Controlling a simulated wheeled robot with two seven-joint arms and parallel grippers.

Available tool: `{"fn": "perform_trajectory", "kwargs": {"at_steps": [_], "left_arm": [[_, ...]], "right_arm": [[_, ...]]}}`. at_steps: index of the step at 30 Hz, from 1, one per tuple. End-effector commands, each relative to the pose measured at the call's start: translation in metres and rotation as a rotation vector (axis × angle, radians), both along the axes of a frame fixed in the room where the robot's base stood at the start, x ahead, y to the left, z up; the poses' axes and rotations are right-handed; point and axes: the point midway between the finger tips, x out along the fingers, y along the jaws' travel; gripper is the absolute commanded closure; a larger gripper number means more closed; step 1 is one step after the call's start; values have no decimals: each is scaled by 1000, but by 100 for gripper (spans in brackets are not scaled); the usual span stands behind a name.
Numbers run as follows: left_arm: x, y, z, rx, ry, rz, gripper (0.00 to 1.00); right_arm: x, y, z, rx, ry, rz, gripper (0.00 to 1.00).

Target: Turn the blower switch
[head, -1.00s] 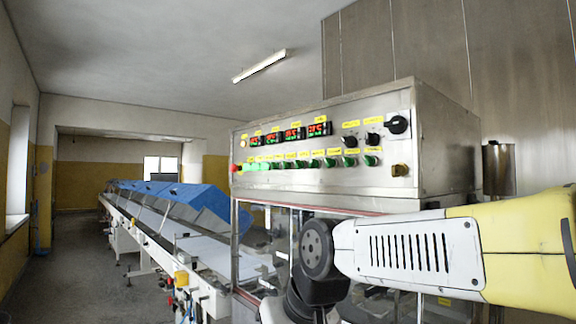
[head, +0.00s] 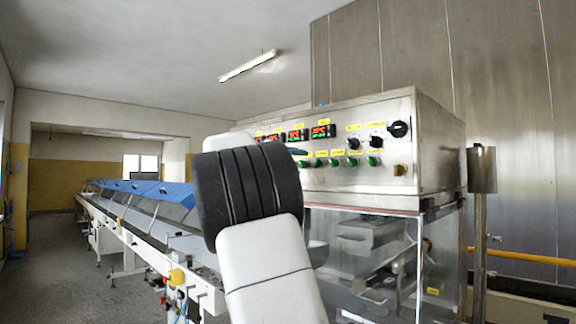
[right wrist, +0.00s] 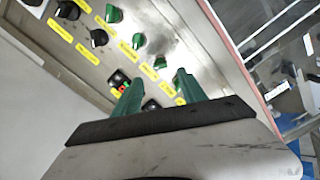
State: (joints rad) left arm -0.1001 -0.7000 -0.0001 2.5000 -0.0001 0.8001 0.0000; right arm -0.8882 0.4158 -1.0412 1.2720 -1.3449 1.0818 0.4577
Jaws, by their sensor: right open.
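The steel control panel (head: 330,180) carries a row of green knobs (head: 352,161), black knobs (head: 376,142), a large black rotary switch (head: 398,129) and a brass-coloured knob (head: 400,170). Yellow labels are too small to read, so I cannot tell which one is the blower switch. In the right wrist view my right gripper (right wrist: 158,78) is open, its two green fingers pointing at the panel. Green knobs (right wrist: 137,41) and black knobs (right wrist: 99,37) lie ahead and left of it. In the head view my right arm hides the panel's left part and most of the gripper. My left gripper is not in view.
A long conveyor with blue covers (head: 140,190) runs back on the left. Below the panel is a clear-walled enclosure (head: 365,245). A metal cylinder on a post (head: 481,170) stands to its right. Grey floor (head: 60,275) is open at left.

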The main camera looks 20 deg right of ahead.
Motion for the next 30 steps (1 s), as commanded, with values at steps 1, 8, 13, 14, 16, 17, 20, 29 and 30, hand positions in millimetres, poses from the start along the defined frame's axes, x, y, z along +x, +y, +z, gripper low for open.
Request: {"fn": "perform_trajectory", "kwargs": {"at_steps": [1,8,13,14,16,17,20,29,30], "left_arm": [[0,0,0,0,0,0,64],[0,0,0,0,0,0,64],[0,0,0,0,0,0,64],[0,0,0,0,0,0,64],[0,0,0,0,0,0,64],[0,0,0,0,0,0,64],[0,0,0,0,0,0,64],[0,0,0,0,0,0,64],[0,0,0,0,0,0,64]], "right_arm": [[1,-6,1,-3,-1,-6,51],[15,-40,0,-1,1,-6,51],[23,-61,0,1,0,-5,51],[25,-63,0,0,1,-4,51],[27,-68,-1,1,1,-3,51],[28,-69,-1,2,2,-2,51],[28,-71,-1,3,1,-2,51],[28,-71,-1,3,1,-1,71],[28,-71,-1,3,1,-1,78]]}}
